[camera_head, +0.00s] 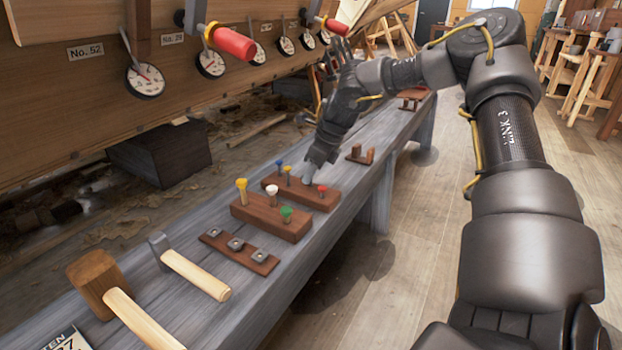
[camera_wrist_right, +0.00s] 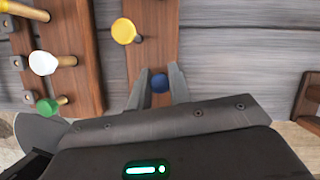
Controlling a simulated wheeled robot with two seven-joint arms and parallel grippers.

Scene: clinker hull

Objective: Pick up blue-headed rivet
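My right gripper (camera_wrist_right: 160,72) points down over the far brown wooden block (camera_wrist_right: 158,25). Its two fingers stand apart, one on each side of a blue rivet head (camera_wrist_right: 159,83). I see no clear grip on it. In the head view the right gripper (camera_head: 307,178) is low over the same block (camera_head: 315,200), between a yellow-headed rivet (camera_head: 287,171) and a red-headed rivet (camera_head: 322,188). A blue-headed rivet (camera_head: 279,163) also shows at that block's far left end; I cannot tell whether it is the one between the fingers. My left gripper is out of view.
The near block (camera_head: 270,228) holds yellow (camera_head: 241,184), white (camera_head: 272,188) and green (camera_head: 286,212) headed rivets. A dark strip with metal pieces (camera_head: 236,246), a hammer (camera_head: 195,274) and a mallet (camera_head: 98,280) lie nearer on the grey bench (camera_head: 165,305).

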